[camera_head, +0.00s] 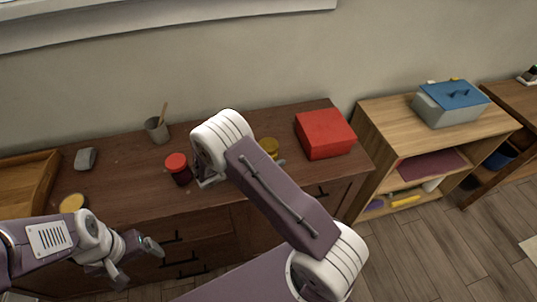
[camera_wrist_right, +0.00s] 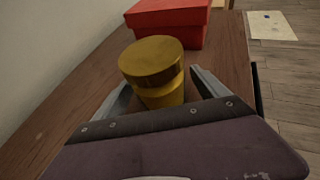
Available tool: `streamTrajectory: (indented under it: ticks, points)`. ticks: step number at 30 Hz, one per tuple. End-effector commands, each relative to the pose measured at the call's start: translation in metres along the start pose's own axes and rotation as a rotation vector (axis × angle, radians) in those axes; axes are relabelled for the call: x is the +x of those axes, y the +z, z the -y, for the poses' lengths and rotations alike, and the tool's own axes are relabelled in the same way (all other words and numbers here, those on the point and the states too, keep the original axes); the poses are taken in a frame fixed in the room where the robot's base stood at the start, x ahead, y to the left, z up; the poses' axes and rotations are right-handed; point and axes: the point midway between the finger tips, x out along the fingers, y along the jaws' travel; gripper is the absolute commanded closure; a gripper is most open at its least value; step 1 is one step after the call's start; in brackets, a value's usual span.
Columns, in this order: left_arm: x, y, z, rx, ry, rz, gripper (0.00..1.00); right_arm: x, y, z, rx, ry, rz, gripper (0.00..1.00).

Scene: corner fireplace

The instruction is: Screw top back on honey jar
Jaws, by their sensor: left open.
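A jar with a wide gold top (camera_wrist_right: 152,62) and an amber-gold body (camera_wrist_right: 162,95) stands upright on the dark wooden counter (camera_head: 120,185). In the head view only part of it shows (camera_head: 269,146), behind my right arm. My right gripper (camera_wrist_right: 160,80) has one finger on each side of the jar. A gap shows beside the right finger, so it looks open around the jar. Most of this gripper is hidden in the head view. My left gripper (camera_head: 140,264) is open and empty in front of the counter's drawers. A round yellow-topped item (camera_head: 72,203) sits at the counter's left.
A red-topped jar (camera_head: 177,167) stands left of my right arm. A red box (camera_head: 324,133) is close beyond the gold-topped jar. A grey cup with a stick (camera_head: 157,129), a grey item (camera_head: 85,158) and a wooden tray (camera_head: 25,182) are further left. A shelf unit (camera_head: 385,130) stands at right.

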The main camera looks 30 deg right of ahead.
Motion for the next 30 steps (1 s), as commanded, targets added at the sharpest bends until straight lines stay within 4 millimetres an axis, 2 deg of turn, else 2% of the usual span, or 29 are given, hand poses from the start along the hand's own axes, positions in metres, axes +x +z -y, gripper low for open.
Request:
streamTrajectory:
  ticks: [11, 24, 30]
  points:
    - [-0.003, 0.000, 0.000, 0.000, 0.000, 0.000, 0.13, -0.006, 0.004, -0.001, 0.000, 0.002, 0.000, 0.16]
    - [-0.002, 0.000, 0.000, 0.000, 0.000, 0.000, 0.13, -0.100, 0.003, -0.001, 0.001, 0.003, -0.001, 0.16]
    - [-0.002, 0.000, 0.000, 0.000, 0.000, 0.000, 0.13, -0.119, 0.003, 0.000, 0.001, 0.001, 0.000, 0.16]
